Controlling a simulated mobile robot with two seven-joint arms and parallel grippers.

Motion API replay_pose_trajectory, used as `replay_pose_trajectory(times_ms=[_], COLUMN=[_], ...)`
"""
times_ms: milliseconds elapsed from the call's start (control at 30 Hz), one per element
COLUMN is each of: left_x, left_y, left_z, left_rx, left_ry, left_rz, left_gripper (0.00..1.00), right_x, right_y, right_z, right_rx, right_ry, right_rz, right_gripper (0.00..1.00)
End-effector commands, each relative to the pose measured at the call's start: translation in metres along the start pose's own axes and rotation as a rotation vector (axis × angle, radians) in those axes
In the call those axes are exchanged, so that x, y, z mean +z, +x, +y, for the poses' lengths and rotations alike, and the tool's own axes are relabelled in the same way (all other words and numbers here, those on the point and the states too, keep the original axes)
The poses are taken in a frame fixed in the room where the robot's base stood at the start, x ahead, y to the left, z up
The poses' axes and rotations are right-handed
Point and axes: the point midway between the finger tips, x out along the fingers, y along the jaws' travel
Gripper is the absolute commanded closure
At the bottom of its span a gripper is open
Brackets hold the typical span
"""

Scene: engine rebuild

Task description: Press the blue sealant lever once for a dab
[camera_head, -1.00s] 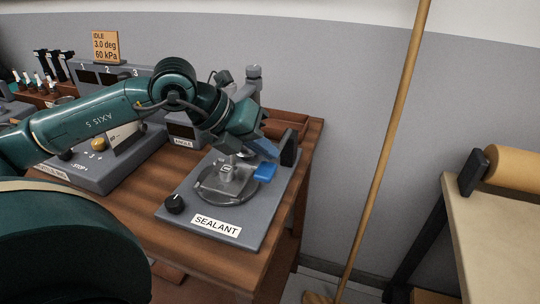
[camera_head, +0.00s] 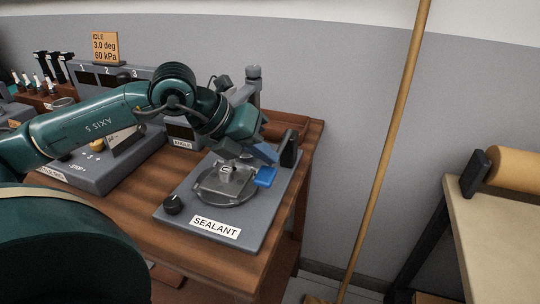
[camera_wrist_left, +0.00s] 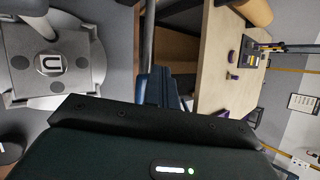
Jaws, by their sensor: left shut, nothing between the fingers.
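The blue sealant lever (camera_head: 265,177) sticks out at the right side of the round plate on the grey sealant station (camera_head: 180,221), labelled SEALANT. My left gripper (camera_head: 266,153) is shut and empty, just above and behind the lever; I cannot tell whether they touch. A metal piece (camera_head: 231,180) sits on the round plate. In the left wrist view, my shut fingers (camera_wrist_left: 158,88) show at the middle, with the metal piece (camera_wrist_left: 60,66) to their left; I cannot make out the lever there. My right gripper is not in view.
A black upright block (camera_head: 289,151) stands at the station's back right, close to my left fingers. A black knob (camera_head: 174,204) is at its front left. A grey device (camera_head: 100,175) stands left on the wooden table (camera_head: 150,215). A wooden pole (camera_head: 385,150) leans right.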

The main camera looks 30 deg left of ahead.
Motion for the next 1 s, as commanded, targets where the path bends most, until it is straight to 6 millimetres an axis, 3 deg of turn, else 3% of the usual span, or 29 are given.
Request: replay_pose_trajectory(times_ms=[33, 200, 733, 1000], left_x=[-0.003, -0.003, -0.003, 0.004], left_y=[0.002, 0.003, 0.002, -0.008], left_z=[0.001, 0.002, 0.001, -0.006], left_rx=[0.002, 0.002, 0.002, 0.002], left_ry=[-0.001, -0.001, -0.001, -0.001], left_rz=[0.007, 0.007, 0.009, 0.008], left_gripper=[1.00, 1.00, 1.00, 1.00], right_x=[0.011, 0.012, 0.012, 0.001], right_y=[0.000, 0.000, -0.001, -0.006], right_z=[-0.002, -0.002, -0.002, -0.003], right_rx=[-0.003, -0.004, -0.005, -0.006], right_ry=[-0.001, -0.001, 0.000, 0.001], right_rz=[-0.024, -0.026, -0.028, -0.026], right_gripper=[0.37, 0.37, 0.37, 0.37])
